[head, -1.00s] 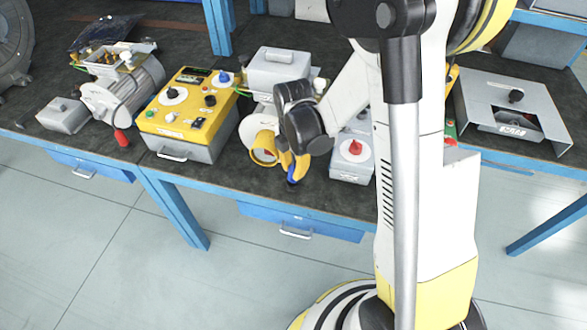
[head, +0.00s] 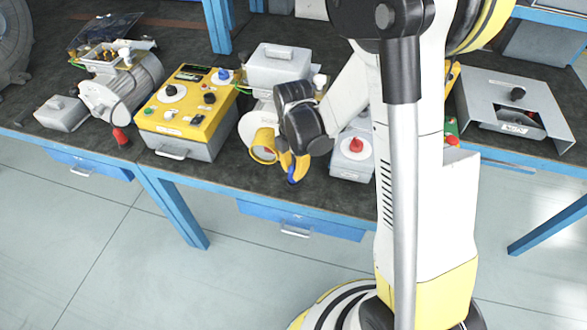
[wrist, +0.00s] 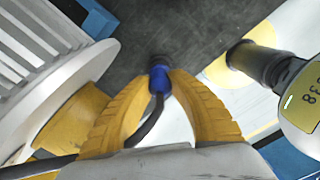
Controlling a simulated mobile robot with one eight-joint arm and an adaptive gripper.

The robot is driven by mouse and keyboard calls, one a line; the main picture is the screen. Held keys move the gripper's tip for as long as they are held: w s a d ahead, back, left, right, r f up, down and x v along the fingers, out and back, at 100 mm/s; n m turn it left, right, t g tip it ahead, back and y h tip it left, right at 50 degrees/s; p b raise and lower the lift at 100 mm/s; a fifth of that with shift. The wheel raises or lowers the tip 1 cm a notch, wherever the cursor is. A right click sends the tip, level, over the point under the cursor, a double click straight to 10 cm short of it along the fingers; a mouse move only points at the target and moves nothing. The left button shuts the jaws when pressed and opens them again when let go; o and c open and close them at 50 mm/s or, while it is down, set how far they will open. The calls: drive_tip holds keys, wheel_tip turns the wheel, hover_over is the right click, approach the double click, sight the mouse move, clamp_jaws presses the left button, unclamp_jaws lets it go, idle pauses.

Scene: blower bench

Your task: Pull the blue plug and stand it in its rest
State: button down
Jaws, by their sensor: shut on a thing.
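The plug also shows as a small bit of blue under the fingers in the head view (head: 293,179). A dark cable (wrist: 148,125) runs from the plug back between the fingers. I cannot tell whether the plug's end touches anything. I cannot make out its rest.
A yellow-topped control box (head: 187,110) stands to the left, and a grey box with a red knob (head: 353,162) close on the right. A white ribbed body (wrist: 45,55) lies close left of the fingers. Dark bench top (wrist: 165,30) shows ahead of the plug.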

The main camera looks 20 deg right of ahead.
drive_tip(key=shift+f+b, duration=0.5)
drive_tip(key=shift+f, duration=0.15)
drive_tip(key=c, duration=1.2)
unclamp_jaws()
drive_tip(key=shift+r, duration=0.15)
wheel_tip(320, 180, up, 12)
drive_tip(key=shift+f, duration=0.1)
